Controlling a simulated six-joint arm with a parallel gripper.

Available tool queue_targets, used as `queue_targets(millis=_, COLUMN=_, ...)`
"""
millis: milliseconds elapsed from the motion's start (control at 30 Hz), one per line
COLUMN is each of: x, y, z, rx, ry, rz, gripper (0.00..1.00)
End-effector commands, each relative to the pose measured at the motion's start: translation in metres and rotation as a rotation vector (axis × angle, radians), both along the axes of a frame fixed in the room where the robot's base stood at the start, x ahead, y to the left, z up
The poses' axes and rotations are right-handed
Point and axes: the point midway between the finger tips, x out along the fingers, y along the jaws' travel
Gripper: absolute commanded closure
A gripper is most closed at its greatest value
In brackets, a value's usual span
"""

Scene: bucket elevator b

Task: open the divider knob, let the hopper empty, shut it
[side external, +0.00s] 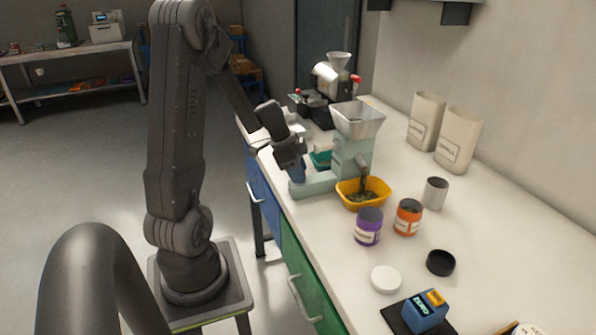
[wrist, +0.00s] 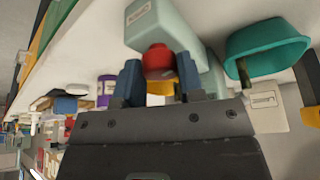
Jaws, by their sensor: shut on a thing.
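The pale green divider (side external: 352,158) stands on the white counter with a metal hopper (side external: 358,118) on top. What is inside the hopper cannot be made out. In the wrist view, the red knob (wrist: 158,61) on the divider's pale green body (wrist: 165,28) sits between the blue fingers of my gripper (wrist: 158,80), which is shut on it. My gripper (side external: 298,174) hides the knob in the side view. A yellow bowl (side external: 347,199) with dark green material sits below the front spout. A teal bowl (side external: 320,159) sits behind; in the wrist view (wrist: 268,50) a dark greenish piece shows by its rim.
A purple jar (side external: 368,227), an orange jar (side external: 408,217), a grey cup (side external: 435,193), a white lid (side external: 386,279) and a black lid (side external: 440,263) stand nearer on the counter. A blue device (side external: 424,313) is at the front. Two pale bags (side external: 458,140) stand by the wall.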

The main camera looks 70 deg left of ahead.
Motion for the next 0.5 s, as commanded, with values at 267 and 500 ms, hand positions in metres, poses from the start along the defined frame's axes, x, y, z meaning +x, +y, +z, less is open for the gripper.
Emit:
queue_targets(millis=267, x=0.0004, y=0.0008, z=0.0004, rx=0.002, ry=-0.001, rz=-0.079, gripper=0.88)
queue_targets(millis=500, x=0.0004, y=0.0007, z=0.0004, rx=0.001, ry=-0.001, rz=-0.092, gripper=0.88)
